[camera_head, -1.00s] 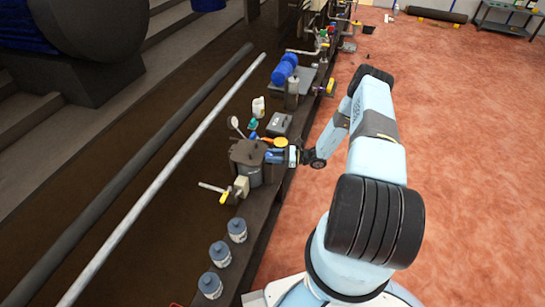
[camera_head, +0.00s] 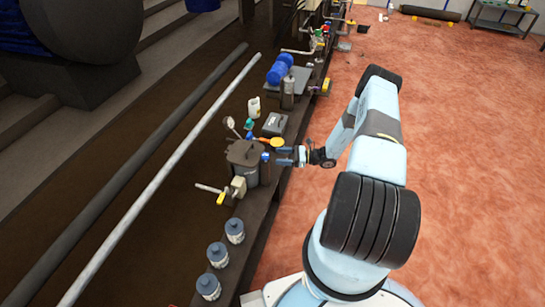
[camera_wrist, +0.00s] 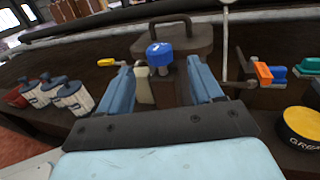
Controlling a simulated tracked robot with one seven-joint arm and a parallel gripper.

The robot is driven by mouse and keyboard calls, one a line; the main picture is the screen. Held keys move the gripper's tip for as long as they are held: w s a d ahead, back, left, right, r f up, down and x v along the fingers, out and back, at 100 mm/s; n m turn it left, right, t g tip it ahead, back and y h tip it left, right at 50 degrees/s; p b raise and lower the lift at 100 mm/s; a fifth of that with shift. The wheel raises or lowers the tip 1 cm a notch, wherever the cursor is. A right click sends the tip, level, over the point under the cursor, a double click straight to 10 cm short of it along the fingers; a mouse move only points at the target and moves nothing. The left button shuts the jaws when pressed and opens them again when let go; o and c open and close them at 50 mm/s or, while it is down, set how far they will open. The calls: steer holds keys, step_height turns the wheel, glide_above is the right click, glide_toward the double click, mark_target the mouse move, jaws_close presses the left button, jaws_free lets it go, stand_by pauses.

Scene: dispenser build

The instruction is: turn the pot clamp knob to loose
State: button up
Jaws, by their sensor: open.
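The dark pot (camera_head: 242,155) with a handled lid stands on the narrow bench; its lid also shows in the wrist view (camera_wrist: 185,45). The blue knob (camera_wrist: 160,52) sits on a short grey stem in front of the pot, and it shows as a small blue spot in the head view (camera_head: 265,157). I take it for the pot clamp knob; its loose or tight setting cannot be read. My gripper (camera_head: 284,156) is open, to the right of the pot. In the wrist view its fingers (camera_wrist: 160,75) appear either side of the knob, apart from it, with nothing held.
A cream block with a yellow lever (camera_head: 221,198) and several blue-capped jars (camera_head: 218,254) stand nearer along the bench. A yellow-topped grease tin (camera_wrist: 305,125) and an orange-handled part (camera_wrist: 263,73) are right of my gripper. Open red floor (camera_head: 460,180) lies right.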

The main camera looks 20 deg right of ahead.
steer(key=v, duration=0.7)
steer(key=shift+s+d, duration=0.15)
steer(key=shift+d, duration=0.2)
step_height(320, 180, up, 22)
steer(key=w+a+n+g+h, duration=0.3)
steer(key=n+g, duration=0.3)
steer(key=n, duration=0.2)
steer(key=s+a+r+n+g+h, duration=0.1)
steer(key=s+a+r+n+h, duration=0.2)
steer(key=r, duration=0.7)
steer(key=s+a+r+n+g+h, duration=0.1)
steer(key=s+a+r+n+h, duration=0.15)
steer(key=r, duration=0.75)
steer(key=s+a+r+n+t+h, duration=0.1)
steer(key=s+a+r+n+h, duration=0.15)
steer(key=s+r, duration=0.5)
steer(key=s+a+r+n+t+h, duration=0.1)
steer(key=s+a+r+n+h, duration=0.15)
steer(key=s+r, duration=0.45)
steer(key=s+r+n+t+h, duration=0.1)
steer(key=s+r+t, duration=0.1)
steer(key=s, duration=0.5)
steer(key=s+r+n+t+h, duration=0.2)
steer(key=s+r, duration=0.3)
steer(key=s, duration=0.3)
steer(key=shift+a+r+t, duration=0.2)
steer(key=shift+r+t, duration=0.15)
steer(key=shift+t, duration=0.35)
steer(key=shift+n+h, duration=0.25)
